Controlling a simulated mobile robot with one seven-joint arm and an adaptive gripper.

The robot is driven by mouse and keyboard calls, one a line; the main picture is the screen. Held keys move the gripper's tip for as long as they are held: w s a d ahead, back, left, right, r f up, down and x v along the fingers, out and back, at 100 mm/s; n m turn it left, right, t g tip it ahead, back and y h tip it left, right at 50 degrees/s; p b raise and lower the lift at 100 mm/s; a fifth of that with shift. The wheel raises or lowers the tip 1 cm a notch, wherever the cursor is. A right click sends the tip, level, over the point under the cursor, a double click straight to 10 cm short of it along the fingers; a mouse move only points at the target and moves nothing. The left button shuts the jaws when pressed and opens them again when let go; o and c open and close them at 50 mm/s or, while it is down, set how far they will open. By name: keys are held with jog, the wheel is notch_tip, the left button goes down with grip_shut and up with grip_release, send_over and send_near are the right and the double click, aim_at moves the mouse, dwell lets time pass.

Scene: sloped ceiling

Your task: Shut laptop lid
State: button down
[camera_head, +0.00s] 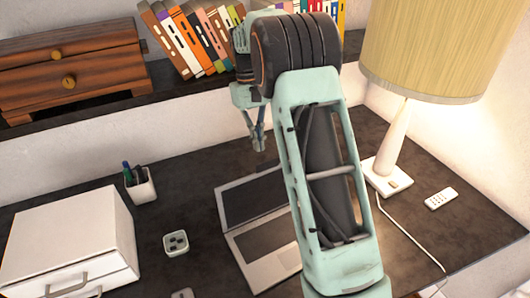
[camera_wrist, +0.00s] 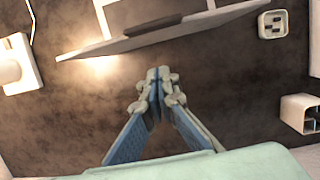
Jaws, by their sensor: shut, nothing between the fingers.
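The laptop stands open on the dark desk, its grey-framed lid (camera_head: 252,198) raised behind its keyboard base (camera_head: 250,245). My arm covers the laptop's right part in the head view. My gripper (camera_head: 259,147) is shut and empty, pointing down above and behind the lid. In the wrist view the lid (camera_wrist: 130,43) shows almost edge-on as a long slanted strip across the top. My shut fingertips (camera_wrist: 158,75) appear just below that strip, on the lid's back side, with a small gap in the picture. Contact cannot be seen.
A lamp (camera_head: 398,140) and a remote (camera_head: 441,199) stand to the right. A pen cup (camera_head: 141,186), a small square dish (camera_head: 176,242) and a white drawer box (camera_head: 70,240) are left. A shelf (camera_head: 190,88) with books and a wooden drawer unit (camera_head: 70,65) is behind.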

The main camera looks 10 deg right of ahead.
jog(key=shift+s+d+f, duration=0.15)
jog(key=shift+s+d, duration=0.05)
jog(key=shift+s, duration=0.5)
jog(key=shift+s+d+f, duration=0.1)
jog(key=shift+s+d, duration=0.05)
jog(key=shift+s, duration=0.5)
jog(key=shift+s+d+f, duration=0.15)
jog(key=shift+s+d, duration=0.05)
jog(key=shift+s, duration=0.5)
jog(key=shift+s, duration=0.1)
